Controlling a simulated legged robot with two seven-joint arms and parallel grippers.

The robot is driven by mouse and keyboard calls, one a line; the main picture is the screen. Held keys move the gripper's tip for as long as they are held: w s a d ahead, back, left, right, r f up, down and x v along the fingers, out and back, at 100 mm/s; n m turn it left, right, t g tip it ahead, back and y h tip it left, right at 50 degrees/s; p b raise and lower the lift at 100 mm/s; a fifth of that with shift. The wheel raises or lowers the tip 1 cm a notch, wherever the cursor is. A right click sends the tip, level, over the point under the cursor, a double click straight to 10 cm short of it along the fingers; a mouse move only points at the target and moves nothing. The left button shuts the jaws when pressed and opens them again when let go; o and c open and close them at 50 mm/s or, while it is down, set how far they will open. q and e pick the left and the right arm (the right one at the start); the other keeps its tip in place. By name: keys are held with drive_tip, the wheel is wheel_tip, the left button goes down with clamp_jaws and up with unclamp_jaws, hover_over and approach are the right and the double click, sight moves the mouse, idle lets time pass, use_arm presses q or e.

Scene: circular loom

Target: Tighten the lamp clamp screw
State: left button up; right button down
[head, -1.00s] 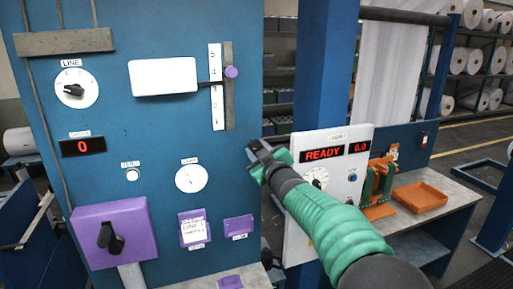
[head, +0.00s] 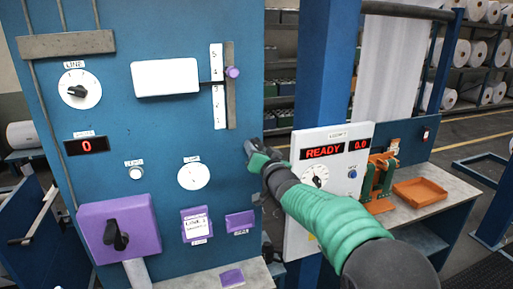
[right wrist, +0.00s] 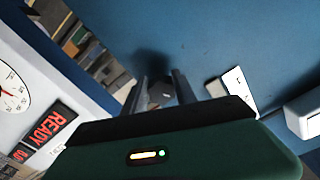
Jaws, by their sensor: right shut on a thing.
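A white lamp-like box (head: 165,78) is on the upper blue panel. Its arm reaches right to a vertical slide beside a numbered white scale (head: 217,87). A purple knob (head: 232,72), apparently the clamp screw, sits on that slide. My right gripper (head: 250,148) is below and right of the knob, well apart from it, near the panel's right edge. In the right wrist view its dark fingers (right wrist: 161,92) are close together on a small pale grey thing, too small to identify. The box (right wrist: 305,115) and scale (right wrist: 235,88) show at the right there. My left gripper is out of view.
A white READY console (head: 330,165) stands right of the panel, close to my right forearm. An orange fixture (head: 380,180) and orange tray (head: 420,191) are on the bench beyond. A purple switch box (head: 120,228) juts from the panel's lower left.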

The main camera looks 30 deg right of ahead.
drive_tip(key=m, duration=0.3)
drive_tip(key=shift+a+f+m+p, duration=0.1)
drive_tip(key=shift+f+m+p, duration=0.2)
drive_tip(key=shift+f+p, duration=0.1)
drive_tip(key=shift+a+r+m+p, duration=0.15)
drive_tip(key=shift+m+p, duration=0.15)
drive_tip(key=shift+m, duration=1.4)
drive_tip(key=c, duration=1.2)
unclamp_jaws()
drive_tip(key=shift+c, duration=0.2)
drive_tip(key=shift+o, duration=1.1)
drive_tip(key=shift+w+r, duration=0.1)
drive_tip(key=shift+r, duration=0.05)
